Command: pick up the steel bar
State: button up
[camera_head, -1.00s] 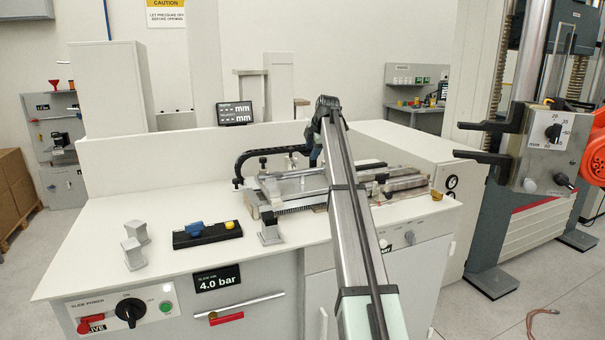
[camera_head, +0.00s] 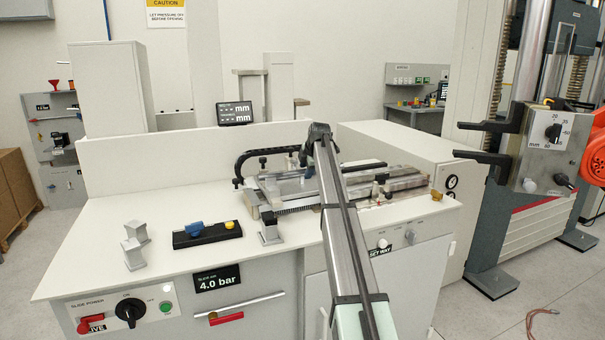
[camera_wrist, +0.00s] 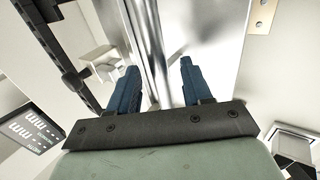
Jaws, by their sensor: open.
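My gripper (camera_wrist: 158,66) shows in the wrist view with its two blue fingers apart and nothing clamped between them. A long, shiny metal bar (camera_wrist: 153,40), which looks like the steel bar, runs up the picture through the gap between the fingers. I cannot tell whether the fingers reach down beside it or stay above it. In the head view my forearm hides most of the gripper and part of the metal fixture (camera_head: 285,207) on the bench, so the bar cannot be picked out there.
The fixture has a black curved cable guide (camera_head: 243,160) at its back left. A black block with blue and yellow parts (camera_head: 207,235) and grey stepped blocks (camera_head: 135,245) stand left on the white bench (camera_head: 100,262). A testing machine (camera_head: 540,150) stands right.

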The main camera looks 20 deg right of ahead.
grip_shut()
dwell(0.4)
dwell(0.9)
jog(key=shift+r, duration=0.1)
